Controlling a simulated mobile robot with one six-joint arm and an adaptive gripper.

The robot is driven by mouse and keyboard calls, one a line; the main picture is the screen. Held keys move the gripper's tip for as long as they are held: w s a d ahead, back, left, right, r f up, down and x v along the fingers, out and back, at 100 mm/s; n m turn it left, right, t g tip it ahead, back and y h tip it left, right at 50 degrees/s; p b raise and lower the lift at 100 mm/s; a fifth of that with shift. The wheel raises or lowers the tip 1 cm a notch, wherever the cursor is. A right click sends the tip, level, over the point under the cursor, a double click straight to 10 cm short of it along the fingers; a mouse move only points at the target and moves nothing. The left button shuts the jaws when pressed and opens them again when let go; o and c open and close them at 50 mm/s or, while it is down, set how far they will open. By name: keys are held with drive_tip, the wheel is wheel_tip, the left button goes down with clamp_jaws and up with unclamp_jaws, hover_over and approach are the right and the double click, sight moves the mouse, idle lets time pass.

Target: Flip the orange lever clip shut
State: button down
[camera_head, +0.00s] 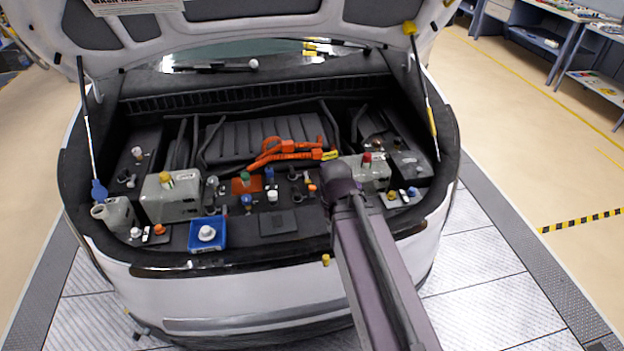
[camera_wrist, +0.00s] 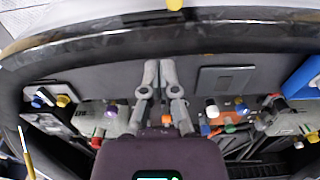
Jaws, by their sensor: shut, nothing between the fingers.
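A small orange part (camera_head: 312,187), which looks like the lever clip, sits in the engine bay just left of my wrist in the head view. In the wrist view an orange piece (camera_wrist: 166,119) shows between my gripper's finger linkages, close to the wrist housing. It is too small to tell whether the lever stands open or lies flat. My gripper (camera_wrist: 158,66) is shut and empty, its grey fingertips together over the dark front panel. In the head view my wrist and forearm hide the fingers.
A blue tray (camera_head: 221,243) with a white cap lies to the left. Grey reservoirs (camera_head: 168,203) (camera_head: 372,178) stand left and right. Orange cables (camera_head: 285,148) cross behind. The raised hood (camera_head: 300,30) is overhead. Several small caps stand around the clip.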

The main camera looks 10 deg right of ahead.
sight(312, 191)
drive_tip(key=w+r+t+p, duration=0.1)
drive_tip(key=w, duration=1.3)
drive_tip(key=w+r+t+p, duration=0.1)
drive_tip(key=w+r+t, duration=0.1)
drive_tip(key=w, duration=1.2)
drive_tip(key=shift+a+t, duration=0.2)
drive_tip(key=shift+t, duration=0.1)
drive_tip(key=shift+w, duration=0.1)
drive_tip(key=shift+s+f+b, duration=0.15)
drive_tip(key=shift+f+b, duration=2.7)
drive_tip(key=shift+s+f+b, duration=0.1)
drive_tip(key=shift+f+b, duration=2.75)
drive_tip(key=shift+s+a, duration=0.1)
drive_tip(key=shift+a, duration=0.15)
drive_tip(key=shift+d+t, duration=0.3)
